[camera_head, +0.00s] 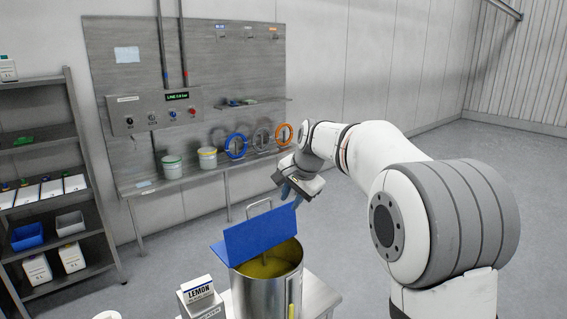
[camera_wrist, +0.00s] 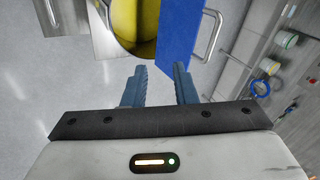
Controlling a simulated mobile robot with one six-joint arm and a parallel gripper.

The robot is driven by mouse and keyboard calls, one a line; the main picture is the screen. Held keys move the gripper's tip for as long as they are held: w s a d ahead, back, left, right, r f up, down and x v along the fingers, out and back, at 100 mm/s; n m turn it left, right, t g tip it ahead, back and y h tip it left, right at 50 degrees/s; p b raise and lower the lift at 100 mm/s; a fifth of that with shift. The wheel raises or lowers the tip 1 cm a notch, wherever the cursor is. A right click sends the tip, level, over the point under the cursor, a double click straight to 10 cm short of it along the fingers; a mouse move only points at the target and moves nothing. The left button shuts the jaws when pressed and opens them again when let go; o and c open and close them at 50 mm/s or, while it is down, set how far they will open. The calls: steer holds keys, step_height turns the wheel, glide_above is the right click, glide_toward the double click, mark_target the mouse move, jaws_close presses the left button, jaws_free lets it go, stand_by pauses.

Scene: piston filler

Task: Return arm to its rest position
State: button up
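My gripper (camera_head: 291,192) hangs at the end of my white arm, above and to the right of a steel hopper (camera_head: 266,289). In the wrist view its two blue fingers (camera_wrist: 160,82) stand apart with nothing between them. The hopper holds yellow contents (camera_head: 268,262), which also show in the wrist view (camera_wrist: 136,18). A blue lid (camera_head: 255,237) with a metal handle (camera_head: 259,207) stands tilted up at the hopper's rim. The gripper looks clear of the lid, though the exact gap cannot be told.
A box labelled LEMON (camera_head: 198,289) stands left of the hopper. A shelf rack (camera_head: 68,181) with bins is at the far left. A steel panel (camera_head: 222,60) with a control box (camera_head: 157,112) and a ledge with tubs and rings stands behind. The floor (camera_head: 345,225) behind the arm is clear.

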steer(key=s+d+f+n+h+b, duration=0.1)
steer(key=s+d+f, duration=0.3)
steer(key=s, duration=0.7)
steer(key=s+d+f+n+h+b, duration=0.1)
steer(key=s+d+f+n, duration=0.3)
steer(key=s, duration=0.8)
steer(key=s+d+f+n+g+h+b, duration=0.1)
steer(key=s+d+f, duration=0.4)
steer(key=s, duration=0.7)
steer(key=shift+s+d+n+b, duration=0.3)
steer(key=shift+n+b, duration=0.25)
steer(key=shift+n, duration=0.45)
